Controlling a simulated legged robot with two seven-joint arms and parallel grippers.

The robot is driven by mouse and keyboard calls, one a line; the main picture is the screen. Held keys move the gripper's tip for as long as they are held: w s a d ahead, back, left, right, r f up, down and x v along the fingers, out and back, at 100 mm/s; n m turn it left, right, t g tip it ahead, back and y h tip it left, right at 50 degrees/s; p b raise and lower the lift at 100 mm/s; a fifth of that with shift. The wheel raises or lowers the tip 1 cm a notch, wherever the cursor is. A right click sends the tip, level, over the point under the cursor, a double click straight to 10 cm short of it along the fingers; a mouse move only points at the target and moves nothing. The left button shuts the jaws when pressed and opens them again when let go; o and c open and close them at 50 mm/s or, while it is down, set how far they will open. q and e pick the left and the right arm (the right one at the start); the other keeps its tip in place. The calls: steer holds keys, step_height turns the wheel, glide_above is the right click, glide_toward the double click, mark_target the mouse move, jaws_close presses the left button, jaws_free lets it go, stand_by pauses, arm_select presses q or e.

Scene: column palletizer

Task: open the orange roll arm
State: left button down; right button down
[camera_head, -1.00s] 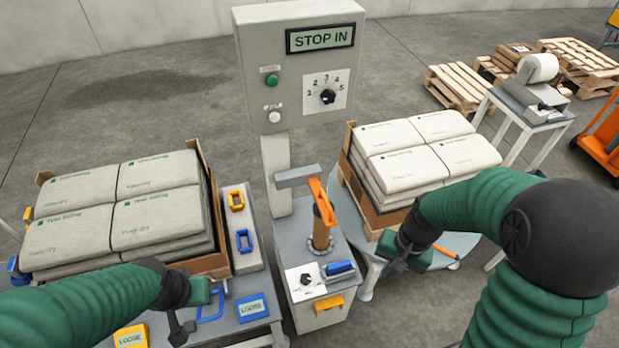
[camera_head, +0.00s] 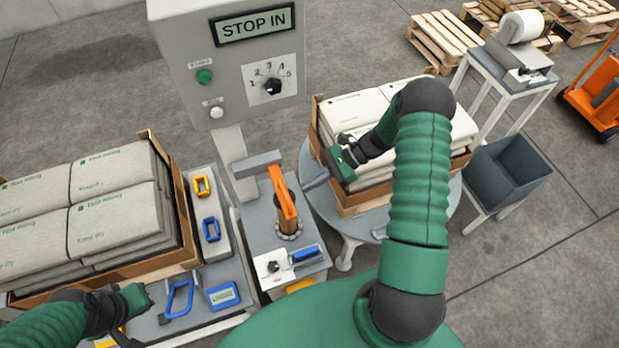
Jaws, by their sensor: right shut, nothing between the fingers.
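The orange roll arm (camera_head: 282,196) slants over a brown upright roll (camera_head: 287,222) on the grey pedestal in the middle of the head view. A grey bar (camera_head: 257,164) sits at its upper end and reaches left. My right gripper (camera_head: 318,181) is shut and empty. It is to the right of the orange arm, in front of the right sack stack, and apart from the arm. My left gripper (camera_head: 140,330) is low at the left, above the grey bench. Its fingers are too unclear to tell their state.
A control box (camera_head: 235,60) reading "STOP IN" stands behind the roll. Sack stacks stand left (camera_head: 110,200) and right (camera_head: 355,110), the right one on a round table (camera_head: 445,205). A blue-handled item (camera_head: 305,254) lies on the pedestal. A dark bin (camera_head: 508,172) stands at the right.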

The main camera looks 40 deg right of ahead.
mark_target(294, 202)
steer(key=x, duration=0.3)
steer(key=f+p+x, duration=0.1)
steer(key=x, duration=0.1)
steer(key=shift+w+f, duration=0.1)
steer(key=shift+w, duration=0.15)
steer(key=shift+a, duration=0.4)
steer(key=shift+w+d+r+m+g+p, duration=0.15)
steer(key=shift+w+r+m+g, duration=0.05)
steer(key=shift+r, duration=0.35)
steer(key=shift+w+d+r+m+g+p, duration=0.15)
steer(key=shift+r+m+g, duration=0.05)
steer(key=shift+r, duration=0.35)
steer(key=r, duration=0.1)
steer(key=w+r, duration=0.1)
steer(key=r+m+g, duration=0.1)
steer(key=shift+w+d+y+p, duration=0.15)
steer(key=shift+d+y+p, duration=0.1)
steer(key=shift+y+p, duration=0.15)
arm_select(q)
steer(key=shift+w+d+r, duration=0.1)
steer(key=shift+d+r, duration=0.05)
steer(key=shift+r, duration=0.45)
steer(key=shift+w+d+r, duration=0.1)
steer(key=shift+r, duration=0.5)
arm_select(e)
steer(key=w+d+r, duration=0.1)
steer(key=w+r, duration=0.4)
steer(key=shift+w+r, duration=0.35)
steer(key=shift+w, duration=0.05)
steer(key=shift+d, duration=0.15)
